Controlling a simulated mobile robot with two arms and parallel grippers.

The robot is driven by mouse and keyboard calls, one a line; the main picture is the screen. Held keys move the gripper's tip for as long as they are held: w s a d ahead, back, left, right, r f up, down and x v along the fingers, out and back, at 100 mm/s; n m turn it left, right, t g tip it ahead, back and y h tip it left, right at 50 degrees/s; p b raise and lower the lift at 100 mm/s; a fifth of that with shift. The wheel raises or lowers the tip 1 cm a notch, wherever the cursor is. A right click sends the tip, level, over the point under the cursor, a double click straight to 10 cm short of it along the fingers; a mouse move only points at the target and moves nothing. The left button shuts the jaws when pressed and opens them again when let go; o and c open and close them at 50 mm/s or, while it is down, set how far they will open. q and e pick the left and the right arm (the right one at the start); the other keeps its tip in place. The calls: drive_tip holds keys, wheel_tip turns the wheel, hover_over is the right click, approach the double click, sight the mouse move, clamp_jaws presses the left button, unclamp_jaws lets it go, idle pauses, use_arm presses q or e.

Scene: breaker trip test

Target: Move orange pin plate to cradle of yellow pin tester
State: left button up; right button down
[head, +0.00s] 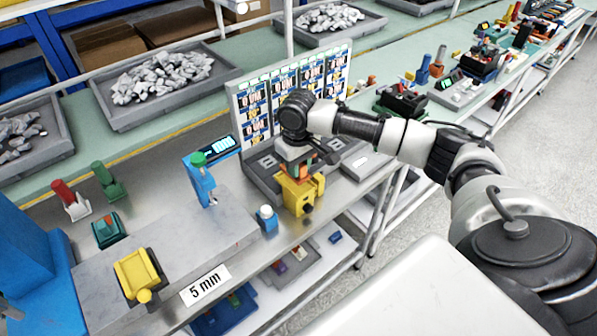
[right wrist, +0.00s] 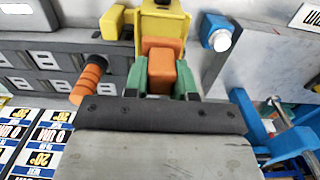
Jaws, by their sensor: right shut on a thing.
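My right gripper (head: 298,168) points down over a yellow pin tester (head: 302,196) at the front edge of the metal bench. Its green-padded fingers (right wrist: 162,82) are shut on the orange pin plate (right wrist: 162,68), one on each side. The plate shows as a small orange block right against the yellow tester body (right wrist: 160,25) in the right wrist view. In the head view the gripper hides most of the plate. I cannot tell whether the plate rests in the cradle or hangs just above it. My left gripper is not in view.
A blue stand with a green knob (head: 198,160) and a small blue-and-white item (head: 266,217) are left of the tester. A label board (head: 262,105) stands behind. A grey slab (head: 215,232) and another yellow device (head: 137,275) are further left. An orange ribbed handle (right wrist: 90,80) is beside the tester.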

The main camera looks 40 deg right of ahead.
drive_tip(key=shift+f+p, duration=0.3)
drive_tip(key=shift+f, duration=1.3)
drive_tip(key=shift+f, duration=0.1)
drive_tip(key=c, duration=0.9)
unclamp_jaws()
wheel_tip(320, 180, up, 12)
drive_tip(key=shift+r+b, duration=0.15)
drive_tip(key=shift+b, duration=1.1)
